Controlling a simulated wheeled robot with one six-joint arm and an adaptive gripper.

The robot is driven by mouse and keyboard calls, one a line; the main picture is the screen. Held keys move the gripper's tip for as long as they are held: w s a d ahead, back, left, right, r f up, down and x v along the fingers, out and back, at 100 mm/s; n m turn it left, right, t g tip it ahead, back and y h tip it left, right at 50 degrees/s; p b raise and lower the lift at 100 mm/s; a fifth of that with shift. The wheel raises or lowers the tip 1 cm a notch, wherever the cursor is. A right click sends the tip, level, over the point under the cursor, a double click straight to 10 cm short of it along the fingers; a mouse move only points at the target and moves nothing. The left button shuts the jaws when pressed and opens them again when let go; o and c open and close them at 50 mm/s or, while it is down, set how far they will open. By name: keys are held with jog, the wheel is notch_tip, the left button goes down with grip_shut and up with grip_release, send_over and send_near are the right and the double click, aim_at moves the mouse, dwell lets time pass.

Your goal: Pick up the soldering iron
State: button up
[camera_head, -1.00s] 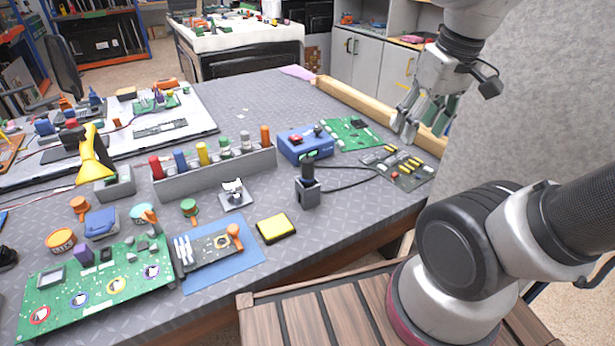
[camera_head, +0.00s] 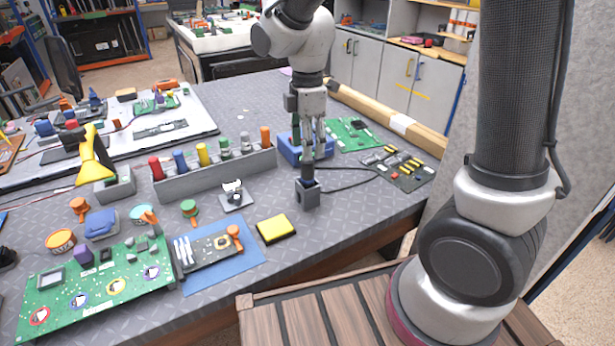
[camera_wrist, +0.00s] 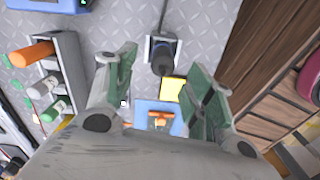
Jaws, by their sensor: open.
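The soldering iron (camera_head: 308,172) has a dark handle and stands upright in a small grey holder (camera_head: 307,197) on the bench. A black cable runs from it to the right. In the wrist view, the iron (camera_wrist: 163,62) shows from above, beyond and between the fingers. My gripper (camera_head: 313,150) is open and empty, pointing down close to the iron in the head view. The head view does not show clearly whether the fingers touch it; in the wrist view they are apart from it. The blue soldering station (camera_head: 290,152) is partly hidden behind my gripper.
A grey rack (camera_head: 215,172) with several coloured bottles stands left of the iron. A yellow sponge (camera_head: 275,228) lies in front. A bare patch of bench (camera_head: 365,210) lies right of the holder.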

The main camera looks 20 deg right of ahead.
aim_at(307, 168)
jog(key=f, duration=0.7)
jog(key=shift+s+a, duration=0.1)
jog(key=shift+s, duration=0.15)
jog(key=c, duration=1.1)
